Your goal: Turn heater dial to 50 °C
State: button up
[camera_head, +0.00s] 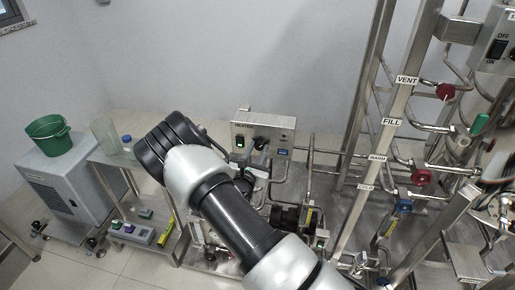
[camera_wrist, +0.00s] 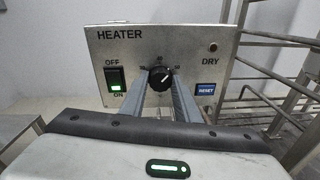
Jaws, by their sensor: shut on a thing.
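The heater panel (camera_wrist: 190,42) is a grey metal box labelled HEATER. It fills the middle of the wrist view and also shows in the head view (camera_head: 277,122). The black heater dial (camera_wrist: 160,77) is at its centre, with a white pointer line tilted up and to the right. Small numbers ring the dial but are partly hidden and too small to read surely. My gripper (camera_wrist: 160,88) has its two grey fingers on either side of the dial, shut on it. In the head view, my arm hides part of the area in front of the panel.
A pipe rack with red valve handles (camera_head: 445,91) stands at the right. A green bucket (camera_head: 48,135) sits on a grey cabinet (camera_head: 62,172) at the left.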

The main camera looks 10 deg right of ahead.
jog(key=shift+m, duration=1.6)
jog(key=o, duration=1)
jog(key=shift+o, duration=0.2)
jog(key=p+v, duration=0.1)
jog(key=v, duration=1.6)
jog(key=shift+s+r, duration=0.2)
jog(key=shift+s, duration=0.1)
